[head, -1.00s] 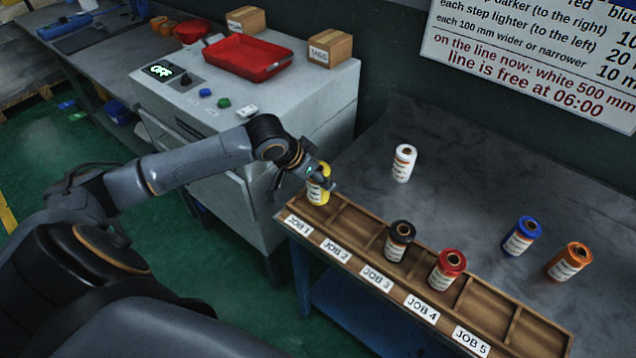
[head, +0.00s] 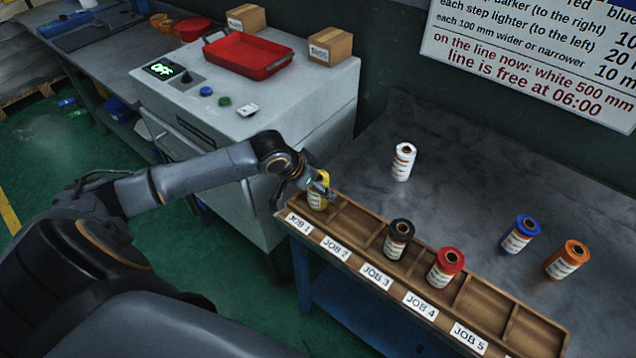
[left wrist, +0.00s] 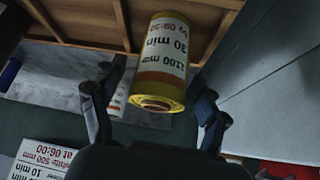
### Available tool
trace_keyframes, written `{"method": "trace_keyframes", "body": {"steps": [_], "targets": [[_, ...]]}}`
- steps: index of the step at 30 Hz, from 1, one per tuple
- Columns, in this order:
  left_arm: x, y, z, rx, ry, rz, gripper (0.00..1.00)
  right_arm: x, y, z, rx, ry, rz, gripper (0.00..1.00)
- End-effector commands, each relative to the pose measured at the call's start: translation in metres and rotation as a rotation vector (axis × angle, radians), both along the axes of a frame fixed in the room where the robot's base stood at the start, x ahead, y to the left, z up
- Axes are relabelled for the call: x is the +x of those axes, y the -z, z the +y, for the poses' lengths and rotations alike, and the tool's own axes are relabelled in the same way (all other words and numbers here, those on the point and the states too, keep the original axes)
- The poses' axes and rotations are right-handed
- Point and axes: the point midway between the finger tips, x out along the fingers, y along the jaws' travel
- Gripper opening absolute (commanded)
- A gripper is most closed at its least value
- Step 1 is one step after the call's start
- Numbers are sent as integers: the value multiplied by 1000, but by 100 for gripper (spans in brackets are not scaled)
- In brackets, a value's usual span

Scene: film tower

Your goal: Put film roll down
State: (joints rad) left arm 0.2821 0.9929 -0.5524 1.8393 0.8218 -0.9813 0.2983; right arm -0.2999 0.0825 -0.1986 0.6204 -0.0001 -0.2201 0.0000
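The yellow film roll (head: 316,201) stands upright in the JOB 1 compartment of the wooden rack (head: 345,222). In the left wrist view the labelled roll (left wrist: 163,65) lies between my two fingers, with a visible gap on the left finger's side. My left gripper (head: 321,187) is open around or just beside the roll's upper part; the arm partly hides the roll in the head view. A black roll (head: 398,241) stands in the JOB 3 compartment and a red roll (head: 445,268) in the JOB 4 compartment. My right gripper is not in view.
A white roll (head: 403,162), a blue roll (head: 520,235) and an orange roll (head: 567,260) stand on the grey table (head: 460,185) behind the rack. A grey machine (head: 290,105) with a red tray (head: 247,56) stands left of the table. The JOB 2 and JOB 5 compartments look empty.

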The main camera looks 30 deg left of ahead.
Motion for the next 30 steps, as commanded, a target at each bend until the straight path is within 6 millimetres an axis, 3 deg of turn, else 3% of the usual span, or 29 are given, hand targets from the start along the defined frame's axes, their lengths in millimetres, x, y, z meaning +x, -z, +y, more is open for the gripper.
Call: {"method": "trace_keyframes", "body": {"steps": [8, 21, 30], "targets": [[-1, -7, 1, 1, 0, -2, 74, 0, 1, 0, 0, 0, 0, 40], [-47, -78, 14, 5, 2, 0, 74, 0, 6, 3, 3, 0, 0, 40], [-61, -102, 18, 1, 0, -1, 74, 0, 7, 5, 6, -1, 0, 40]]}}
